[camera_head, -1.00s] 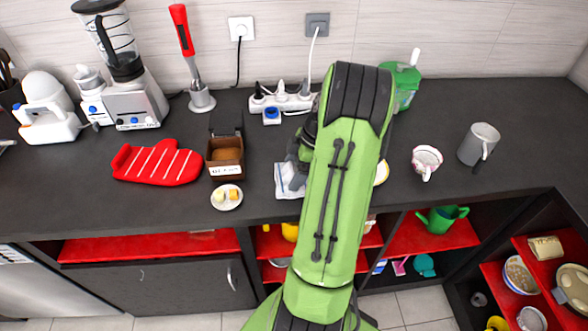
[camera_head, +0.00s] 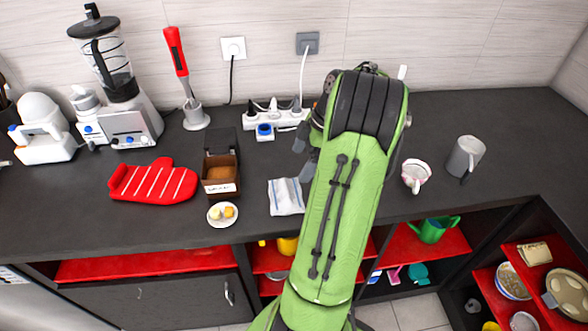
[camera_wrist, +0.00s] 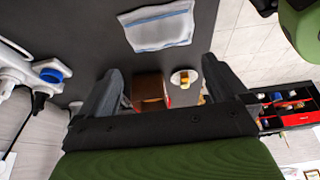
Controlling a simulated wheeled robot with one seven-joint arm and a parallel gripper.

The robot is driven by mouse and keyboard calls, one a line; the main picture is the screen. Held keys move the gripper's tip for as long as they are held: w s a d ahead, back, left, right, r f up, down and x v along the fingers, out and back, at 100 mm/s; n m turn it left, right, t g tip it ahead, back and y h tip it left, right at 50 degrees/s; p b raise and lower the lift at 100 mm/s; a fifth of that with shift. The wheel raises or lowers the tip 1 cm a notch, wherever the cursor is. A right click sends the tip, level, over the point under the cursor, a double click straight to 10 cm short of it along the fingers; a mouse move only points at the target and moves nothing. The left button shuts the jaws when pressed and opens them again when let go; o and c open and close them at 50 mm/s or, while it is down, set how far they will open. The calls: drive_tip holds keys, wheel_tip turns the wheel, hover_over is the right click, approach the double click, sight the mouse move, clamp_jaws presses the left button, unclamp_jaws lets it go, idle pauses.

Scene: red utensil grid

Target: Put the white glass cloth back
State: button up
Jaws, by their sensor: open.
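The white glass cloth (camera_head: 286,197), folded with a faint blue stripe, lies flat on the dark counter near its front edge, to the right of the small plate. It also shows at the top of the wrist view (camera_wrist: 160,28). My gripper (camera_head: 305,158) is above the counter just behind the cloth, partly hidden by my green arm. In the wrist view its two fingers (camera_wrist: 165,75) stand wide apart with nothing between them gripped. The cloth is apart from the fingers.
Left of the cloth are a brown box (camera_head: 221,175), a small plate (camera_head: 217,221) with food and a red oven mitt (camera_head: 155,185). A power strip (camera_head: 285,120) with plugs is behind. A patterned cup (camera_head: 416,174) and grey mug (camera_head: 464,157) stand right. Red shelves (camera_head: 150,267) are below.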

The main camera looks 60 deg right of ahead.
drive_tip(key=w+a+r+m+h, duration=0.1)
drive_tip(key=w+a+r, duration=0.15)
drive_tip(key=a, duration=0.45)
drive_tip(key=w+a+r+m, duration=0.1)
drive_tip(key=w+a+r, duration=0.1)
drive_tip(key=a+r, duration=0.35)
drive_tip(key=w+a+r+m+h, duration=0.1)
drive_tip(key=w+a+r, duration=0.1)
drive_tip(key=a, duration=0.6)
drive_tip(key=s+a+m+t, duration=0.2)
drive_tip(key=s+a+m, duration=0.3)
drive_tip(key=s+a, duration=0.6)
drive_tip(key=shift+s+a+h, duration=0.35)
drive_tip(key=shift+a+h, duration=0.05)
drive_tip(key=shift+a, duration=0.75)
drive_tip(key=shift+r, duration=0.1)
